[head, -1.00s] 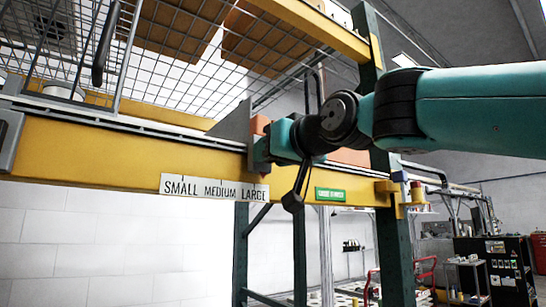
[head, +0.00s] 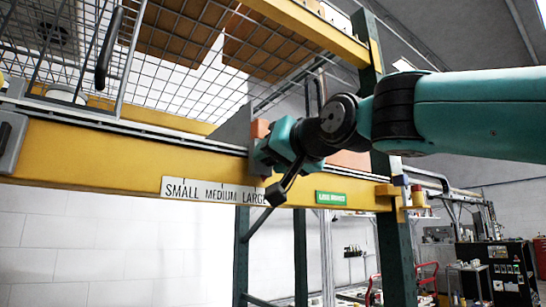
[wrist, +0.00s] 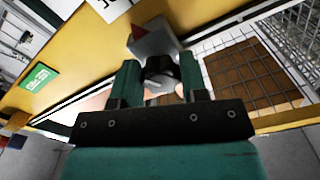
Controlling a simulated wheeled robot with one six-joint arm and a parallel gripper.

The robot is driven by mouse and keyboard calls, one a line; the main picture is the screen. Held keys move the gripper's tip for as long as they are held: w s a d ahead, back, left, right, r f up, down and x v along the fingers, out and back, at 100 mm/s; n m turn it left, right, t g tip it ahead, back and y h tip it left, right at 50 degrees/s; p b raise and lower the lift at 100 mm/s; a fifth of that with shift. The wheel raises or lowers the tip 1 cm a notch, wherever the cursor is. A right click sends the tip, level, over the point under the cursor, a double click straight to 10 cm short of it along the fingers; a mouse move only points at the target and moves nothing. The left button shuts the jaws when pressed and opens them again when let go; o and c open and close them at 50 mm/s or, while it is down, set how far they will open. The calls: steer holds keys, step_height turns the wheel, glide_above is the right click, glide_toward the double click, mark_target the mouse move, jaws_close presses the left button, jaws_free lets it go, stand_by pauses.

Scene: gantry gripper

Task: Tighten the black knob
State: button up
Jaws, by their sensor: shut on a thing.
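The black knob (wrist: 160,72) shows in the wrist view between the two teal fingers of my gripper (wrist: 160,84). The fingers are shut on its sides, and a pale line shows on its face. Behind the knob is a grey block (wrist: 154,40) with a red pointer (wrist: 137,32). In the head view my gripper (head: 262,154) is at the front of the yellow beam (head: 110,157), just above the right end of the SMALL MEDIUM LARGE label (head: 215,191). The knob is hidden there by the gripper.
A green label (head: 331,198) is on the beam, right of my gripper. A wire mesh guard (head: 170,75) rises above the beam at the left. A dark green post (head: 395,240) stands behind my arm. The space in front of the beam looks clear.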

steer(key=o, duration=0.9)
steer(key=b+v, duration=0.9)
steer(key=v, duration=0.8)
steer(key=shift+d, duration=0.2)
steer(key=shift+s, duration=0.15)
